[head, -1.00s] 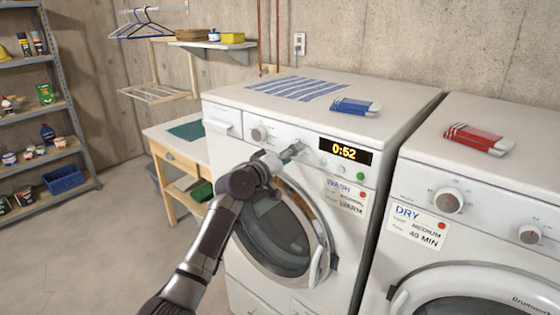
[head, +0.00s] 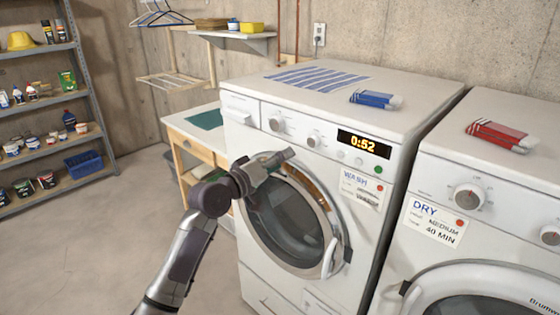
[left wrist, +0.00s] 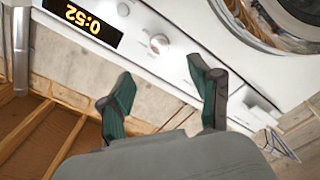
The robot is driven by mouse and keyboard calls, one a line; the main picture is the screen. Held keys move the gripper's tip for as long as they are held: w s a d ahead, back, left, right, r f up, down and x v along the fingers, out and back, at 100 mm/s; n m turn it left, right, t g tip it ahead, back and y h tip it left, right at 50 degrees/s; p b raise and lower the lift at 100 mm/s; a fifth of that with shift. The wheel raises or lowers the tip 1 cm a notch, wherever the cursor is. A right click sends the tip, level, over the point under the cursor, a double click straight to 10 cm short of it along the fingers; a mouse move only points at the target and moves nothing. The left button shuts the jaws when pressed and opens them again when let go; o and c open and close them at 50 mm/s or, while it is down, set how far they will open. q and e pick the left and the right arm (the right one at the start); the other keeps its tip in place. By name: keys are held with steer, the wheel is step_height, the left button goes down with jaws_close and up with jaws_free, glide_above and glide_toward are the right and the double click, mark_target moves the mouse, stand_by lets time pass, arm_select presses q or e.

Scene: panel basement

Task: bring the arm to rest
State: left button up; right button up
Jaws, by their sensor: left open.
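My left gripper (head: 286,154) is open and empty. It hangs in front of the washer (head: 262,278), just below the control panel and over the top of the round door (head: 285,222). In the left wrist view its two green-lined fingers (left wrist: 158,70) stand apart with nothing between them. A dial (head: 314,141) is just above and right of the fingertips, and another dial (head: 277,125) is farther left. The washer display (head: 363,144) reads 0:52; it also shows upside down in the left wrist view (left wrist: 87,21). My right gripper is out of view.
The dryer (head: 443,185) stands close to the washer's right. A blue packet (head: 375,99) and a striped cloth (head: 318,77) lie on the washer, a red packet (head: 500,135) on the dryer. A wooden table (head: 195,147) and a shelf rack (head: 88,90) are left. The floor front left is clear.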

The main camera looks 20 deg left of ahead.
arm_select(q)
steer(key=s+a+f+g+y+b, duration=0.1)
steer(key=s+f+g+y, duration=0.15)
steer(key=f, duration=1.75)
steer(key=s+a+f+g+y+b, duration=0.1)
steer(key=s+f+g+y+b, duration=0.2)
steer(key=f, duration=1.6)
steer(key=s+d+f+m+g, duration=0.1)
steer(key=s+f+g, duration=0.1)
steer(key=s+f, duration=0.7)
steer(key=s+f+m+g, duration=0.2)
steer(key=s+f, duration=0.5)
steer(key=f, duration=0.4)
steer(key=s+d+f+m+g, duration=0.1)
steer(key=s+f, duration=0.5)
steer(key=s, duration=0.6)
steer(key=s+d+f+m+g+b, duration=0.1)
steer(key=s+f, duration=0.5)
steer(key=s, duration=0.7)
steer(key=s+d+f+m+g+b, duration=0.1)
steer(key=s+f, duration=0.5)
steer(key=s, duration=0.6)
steer(key=d+m+g, duration=0.1)
steer(key=m+g, duration=0.1)
steer(key=g, duration=0.1)
steer(key=shift+s+f+m+y, duration=0.2)
steer(key=shift+s+m+y, duration=0.1)
steer(key=shift+s+y, duration=0.05)
steer(key=shift+d+g, duration=0.1)
steer(key=shift+g, duration=0.15)
